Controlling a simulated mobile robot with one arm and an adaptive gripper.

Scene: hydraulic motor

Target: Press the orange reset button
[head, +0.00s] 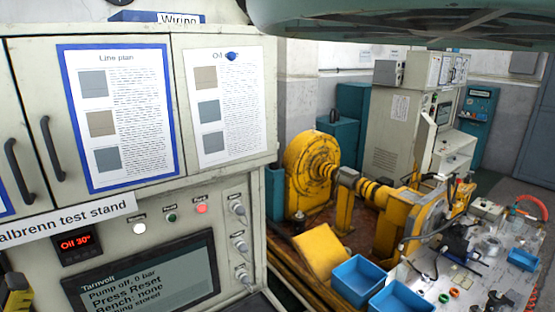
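The test stand's panel (155,220) fills the lower left of the head view. It carries a row of small round parts: a white one (139,228), a dark green one (171,218) and a glowing red one (202,208). Their labels are too small to read surely. I cannot make out a clearly orange button. A dark screen (145,282) below reads "Pump off, 0 bar", "Press Reset" and "Bench: none"; its lower part is cut off. A small red display (75,242) reads "Oil 30°". My gripper is not in view.
Knobs (241,244) stick out at the panel's right edge. Cabinet doors with handles (52,148) and posted sheets (118,115) are above. At right are yellow machinery (312,170), blue bins (358,281) and a cluttered table (475,270). A large greenish shape (400,22) crosses the top right.

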